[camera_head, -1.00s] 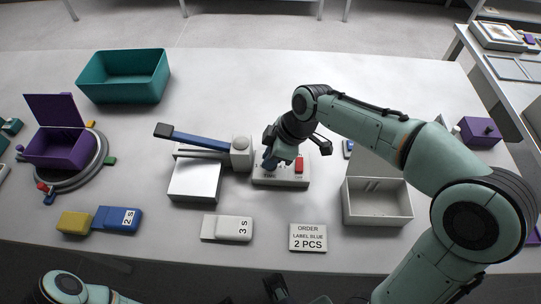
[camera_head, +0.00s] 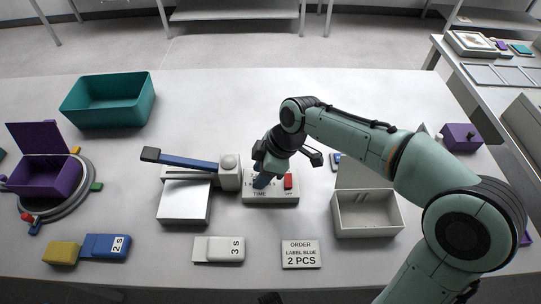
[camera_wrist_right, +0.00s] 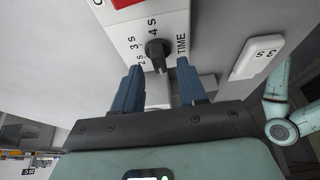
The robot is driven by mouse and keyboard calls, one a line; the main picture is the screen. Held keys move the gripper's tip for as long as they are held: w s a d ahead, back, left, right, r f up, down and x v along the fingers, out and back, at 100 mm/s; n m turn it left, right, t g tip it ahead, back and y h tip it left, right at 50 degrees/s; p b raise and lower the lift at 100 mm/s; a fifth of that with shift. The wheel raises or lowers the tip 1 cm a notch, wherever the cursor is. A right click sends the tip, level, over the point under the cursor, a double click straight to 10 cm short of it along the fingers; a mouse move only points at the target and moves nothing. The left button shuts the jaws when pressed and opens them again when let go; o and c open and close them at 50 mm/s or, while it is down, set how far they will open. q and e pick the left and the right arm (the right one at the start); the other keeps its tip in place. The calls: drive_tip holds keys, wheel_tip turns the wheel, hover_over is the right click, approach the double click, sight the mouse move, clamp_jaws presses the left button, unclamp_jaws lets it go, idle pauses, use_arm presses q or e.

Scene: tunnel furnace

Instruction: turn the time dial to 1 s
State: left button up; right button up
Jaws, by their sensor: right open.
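The time dial is a dark round knob (camera_wrist_right: 157,54) on a white control box (camera_head: 258,199) marked TIME. In the right wrist view, marks 2 s, 3 s and 4 s show beside it; I cannot read its setting surely. My right gripper (camera_wrist_right: 159,72) is open, its blue fingers on either side of the knob with gaps visible. In the head view, the right gripper (camera_head: 262,179) is over the left part of the box and mostly hides the dial. A dark tip at the head view's bottom edge may be my left gripper (camera_head: 270,298); its jaws cannot be made out.
A red OFF switch (camera_head: 288,181) sits beside the dial. A press with a blue lever (camera_head: 190,162) stands left of the box, and an open grey bin (camera_head: 367,214) stands right. A 3 s block (camera_head: 218,249) and an order card (camera_head: 301,254) lie in front.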

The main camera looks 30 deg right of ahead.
drive_tip(key=p+v, duration=0.2)
drive_tip(key=v, duration=1)
drive_tip(key=shift+s, duration=0.15)
